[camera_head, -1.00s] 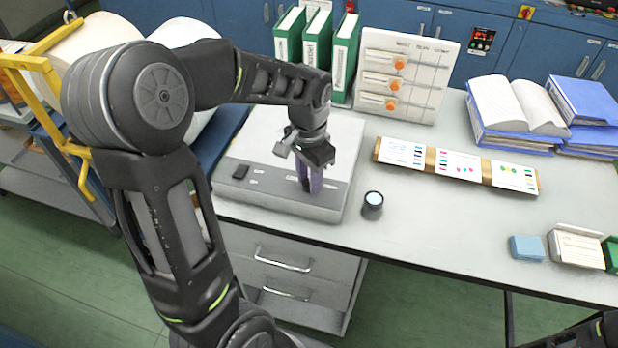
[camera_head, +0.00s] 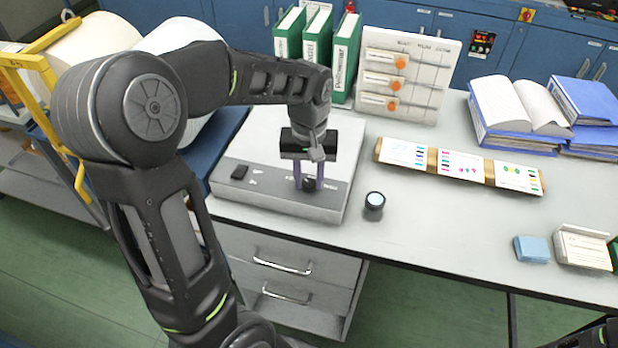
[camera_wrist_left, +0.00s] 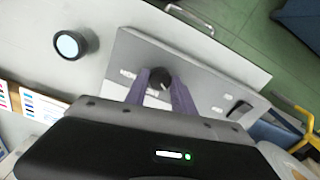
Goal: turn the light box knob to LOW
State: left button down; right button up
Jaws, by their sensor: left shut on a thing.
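The light box (camera_head: 262,143) is a low grey box with a pale top panel, at the left of the table. Its small dark knob (camera_head: 310,186) sits on the front strip, near the right end. In the left wrist view the knob (camera_wrist_left: 159,76) shows between the purple fingertips. My left gripper (camera_head: 309,182) reaches down from above and is shut on the knob, one finger on each side.
A black switch (camera_head: 239,172) lies left on the same front strip. A small dark cylinder with a pale top (camera_head: 374,203) stands just right of the box. Green binders (camera_head: 343,62) and a board with orange knobs (camera_head: 403,78) stand behind. The table's front middle is clear.

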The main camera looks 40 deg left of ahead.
aim_at(309, 182)
pick_arm(q)
jog(key=shift+n, duration=0.4)
jog(key=c, duration=1.1)
grip_release()
jog(key=shift+o, duration=0.2)
notch_tip(309, 182, up, 8)
jog(key=shift+f+b, duration=0.1)
jog(key=shift+b, duration=0.25)
